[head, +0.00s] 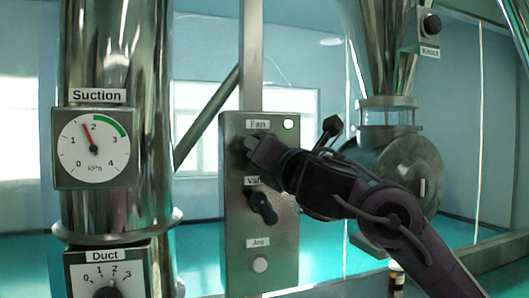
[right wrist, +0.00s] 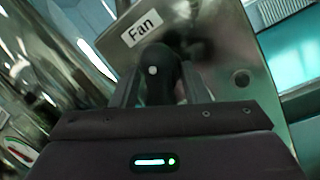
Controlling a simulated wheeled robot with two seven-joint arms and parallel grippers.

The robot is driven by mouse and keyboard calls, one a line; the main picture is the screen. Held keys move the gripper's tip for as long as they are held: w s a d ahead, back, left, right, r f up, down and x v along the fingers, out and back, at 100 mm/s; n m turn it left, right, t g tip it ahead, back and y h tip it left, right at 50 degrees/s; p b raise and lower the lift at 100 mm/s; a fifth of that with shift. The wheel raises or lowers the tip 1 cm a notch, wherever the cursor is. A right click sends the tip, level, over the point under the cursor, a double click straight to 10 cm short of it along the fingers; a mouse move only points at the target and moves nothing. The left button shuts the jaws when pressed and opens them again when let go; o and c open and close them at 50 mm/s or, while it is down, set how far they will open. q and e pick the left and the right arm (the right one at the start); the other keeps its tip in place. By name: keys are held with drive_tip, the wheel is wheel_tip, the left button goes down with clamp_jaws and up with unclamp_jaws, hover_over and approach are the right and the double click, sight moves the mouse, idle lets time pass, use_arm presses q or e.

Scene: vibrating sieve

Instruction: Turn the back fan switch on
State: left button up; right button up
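The grey metal control panel (head: 232,215) stands upright in the middle of the head view. The dark fan switch knob (head: 238,144) sits below the label, partly hidden by my right gripper (head: 256,150). In the right wrist view, the knob (right wrist: 160,72) with a white dot stands between the two fingers of my right gripper (right wrist: 162,90). The fingers are apart on either side, with a small gap visible at the right. My left gripper is not in view.
Below the fan switch are a second dark knob (head: 263,207) and a "Jog" button (head: 260,264). A suction gauge (head: 95,146) and a duct dial (head: 108,278) are at the left. A metal hopper with a "Knock" button (head: 431,24) stands at the right.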

drive_tip(key=shift+s, duration=0.1)
drive_tip(key=b+v, duration=0.2)
drive_tip(key=v, duration=0.5)
drive_tip(key=shift+s+d, duration=0.2)
drive_tip(key=shift+f, duration=0.15)
